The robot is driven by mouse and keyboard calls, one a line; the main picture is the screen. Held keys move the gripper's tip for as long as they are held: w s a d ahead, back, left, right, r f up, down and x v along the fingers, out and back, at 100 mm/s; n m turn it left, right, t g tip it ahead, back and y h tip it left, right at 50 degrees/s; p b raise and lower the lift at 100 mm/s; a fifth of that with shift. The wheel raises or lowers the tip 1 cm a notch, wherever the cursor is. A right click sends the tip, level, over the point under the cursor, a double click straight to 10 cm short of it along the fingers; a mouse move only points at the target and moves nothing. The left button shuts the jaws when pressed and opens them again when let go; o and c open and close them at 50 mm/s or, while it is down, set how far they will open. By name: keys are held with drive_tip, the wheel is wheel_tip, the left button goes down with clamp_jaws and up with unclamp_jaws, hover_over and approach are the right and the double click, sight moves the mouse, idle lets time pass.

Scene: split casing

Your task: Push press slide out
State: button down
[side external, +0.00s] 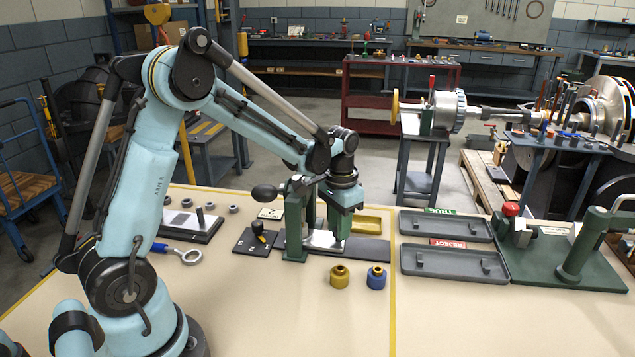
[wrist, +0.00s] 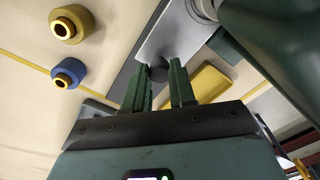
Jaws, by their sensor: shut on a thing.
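The press (side external: 294,222) is a dark green frame with a black ball on its lever, standing on a dark base plate. The press slide (side external: 322,240) is a pale metal plate low in the frame; in the wrist view its bare metal (wrist: 178,38) runs toward the press body. My gripper (side external: 338,238) is low at the slide's right end, pointing down. In the wrist view my gripper (wrist: 158,78) has its two green fingers on either side of a small dark knob (wrist: 158,73) at the slide's end, and it is shut on this knob. The knob is hidden in the side view.
A gold ring part (side external: 340,277) and a blue one (side external: 376,278) stand in front of the press. A yellow tray (side external: 368,224) lies behind my gripper. The grey TRUE tray (side external: 415,232) and REJECT tray (side external: 424,268) lie to the right.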

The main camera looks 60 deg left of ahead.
drive_tip(key=w+d, duration=0.8)
drive_tip(key=shift+w+d, duration=0.1)
drive_tip(key=shift+w, duration=0.05)
drive_tip(key=c, duration=0.9)
unclamp_jaws()
wheel_tip(320, 180, up, 12)
drive_tip(key=shift+r, duration=0.1)
drive_tip(key=s+r+t, duration=0.3)
drive_tip(key=s+r, duration=0.1)
drive_tip(key=s, duration=0.6)
drive_tip(key=s+f+t, duration=0.1)
drive_tip(key=s+f, duration=0.1)
drive_tip(key=s, duration=0.1)
drive_tip(key=s+f+t, duration=0.1)
drive_tip(key=s+f, duration=0.1)
drive_tip(key=s, duration=0.2)
drive_tip(key=s+f+t, duration=0.1)
drive_tip(key=s+t, duration=0.1)
drive_tip(key=s, duration=0.1)
drive_tip(key=shift+s+f, duration=0.3)
drive_tip(key=shift+f, duration=0.1)
